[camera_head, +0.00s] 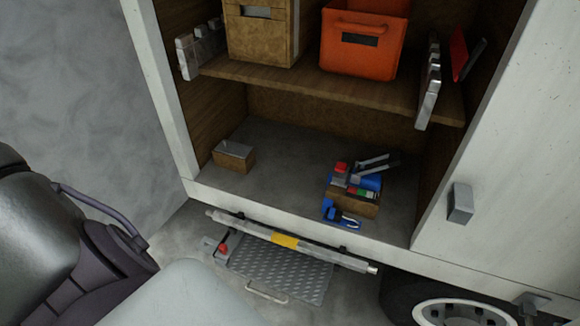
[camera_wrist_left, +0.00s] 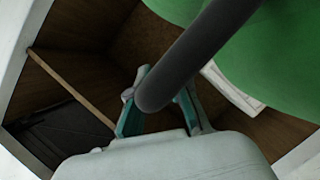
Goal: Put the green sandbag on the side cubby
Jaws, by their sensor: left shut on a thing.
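The green sandbag (camera_wrist_left: 275,60) fills the upper right of the left wrist view, close to the camera. Its thick dark handle (camera_wrist_left: 205,45) runs down to my left gripper (camera_wrist_left: 160,105), whose teal fingers are shut on the handle, one on each side. In the left wrist view, a wood-lined cubby (camera_wrist_left: 100,30) opens behind the bag. The sandbag and both grippers are out of the head view. The head view shows a truck's open side compartment with an upper wooden shelf (camera_head: 300,85) and a grey lower floor (camera_head: 285,160).
On the upper shelf are a brown crate (camera_head: 258,35) and an orange bin (camera_head: 362,45). The lower floor holds a small brown box (camera_head: 234,156) and a tool box (camera_head: 355,190), with bare floor between. A bar (camera_head: 285,241) and step plate (camera_head: 275,272) are below.

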